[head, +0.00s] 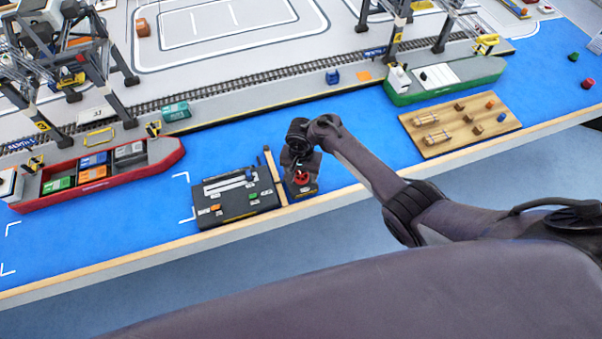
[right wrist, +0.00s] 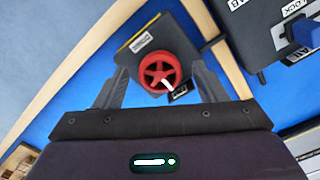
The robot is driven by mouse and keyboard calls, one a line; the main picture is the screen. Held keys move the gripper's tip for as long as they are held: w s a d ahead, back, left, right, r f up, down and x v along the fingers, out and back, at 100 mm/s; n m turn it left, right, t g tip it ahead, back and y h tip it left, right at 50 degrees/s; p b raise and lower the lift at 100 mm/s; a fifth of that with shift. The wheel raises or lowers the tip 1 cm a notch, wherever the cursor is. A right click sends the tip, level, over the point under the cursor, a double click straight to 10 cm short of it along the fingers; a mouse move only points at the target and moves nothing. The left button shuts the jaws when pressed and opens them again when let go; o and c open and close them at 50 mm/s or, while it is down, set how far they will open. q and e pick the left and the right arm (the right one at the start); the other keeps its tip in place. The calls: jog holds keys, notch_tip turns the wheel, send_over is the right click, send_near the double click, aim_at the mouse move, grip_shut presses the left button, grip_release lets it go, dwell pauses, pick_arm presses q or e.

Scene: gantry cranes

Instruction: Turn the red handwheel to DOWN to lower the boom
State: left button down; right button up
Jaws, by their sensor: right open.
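The red handwheel (head: 302,178) sits on a small dark box (head: 309,189) near the table's front edge. In the right wrist view the handwheel (right wrist: 160,72) shows its spokes and a white pointer mark, which points toward a small dark label at its lower right. The label's word is too small to read. My right gripper (head: 299,165) is above the box. In the right wrist view its two fingers (right wrist: 160,85) are open, one on each side of the handwheel, with gaps between fingers and wheel. My left gripper is not in view.
A dark control panel (head: 262,206) with sliders and levers stands left of the box, past a wooden strip (head: 275,175). A red ship (head: 163,158) lies at left, a green ship (head: 470,80) at right. A wooden board (head: 455,138) holds small items. Blue surface around is clear.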

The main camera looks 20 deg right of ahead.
jog(key=shift+f, duration=0.1)
jog(key=c, duration=1)
